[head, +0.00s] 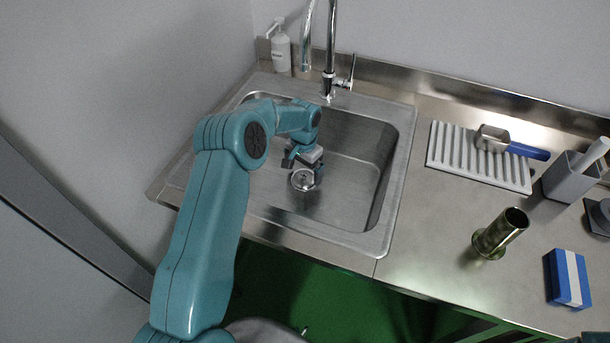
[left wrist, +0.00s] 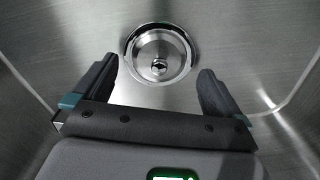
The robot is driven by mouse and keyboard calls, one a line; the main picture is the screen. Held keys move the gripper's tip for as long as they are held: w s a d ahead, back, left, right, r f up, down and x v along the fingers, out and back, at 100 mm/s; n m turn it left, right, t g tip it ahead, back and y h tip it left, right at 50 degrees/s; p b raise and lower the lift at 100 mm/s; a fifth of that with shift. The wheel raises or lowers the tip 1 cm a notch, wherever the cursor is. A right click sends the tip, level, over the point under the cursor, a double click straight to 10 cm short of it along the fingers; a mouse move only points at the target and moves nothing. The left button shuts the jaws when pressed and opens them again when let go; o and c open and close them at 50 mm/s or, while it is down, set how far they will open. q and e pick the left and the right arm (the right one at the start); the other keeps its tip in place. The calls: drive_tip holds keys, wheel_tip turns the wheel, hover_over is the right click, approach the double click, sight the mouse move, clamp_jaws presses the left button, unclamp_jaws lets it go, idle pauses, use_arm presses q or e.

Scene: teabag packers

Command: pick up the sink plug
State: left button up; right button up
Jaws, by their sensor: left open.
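The sink plug (head: 303,180) is a round shiny metal disc with a small knob at its centre. It sits at the drain in the floor of the steel sink (head: 399,180). In the left wrist view the plug (left wrist: 158,66) is near the top middle, unobstructed. My left gripper (head: 304,167) is inside the sink, pointing down over the plug. Its two dark fingers are apart and empty in the left wrist view (left wrist: 157,72), one on each side below the plug in the picture. I cannot tell the exact height above it. My right gripper is not in view.
Sink walls surround my left gripper. A tap (head: 330,60) and a soap bottle (head: 281,50) stand behind. On the right counter are a ribbed white rack (head: 450,155), a scoop (head: 525,151), a brass tube (head: 500,233), a grey holder (head: 562,181) and a blue box (head: 568,279).

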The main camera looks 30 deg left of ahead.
use_arm(q)
drive_tip(key=shift+s+f, duration=0.15)
drive_tip(key=shift+f, duration=0.65)
drive_tip(key=c, duration=1.1)
drive_tip(key=shift+r, duration=0.15)
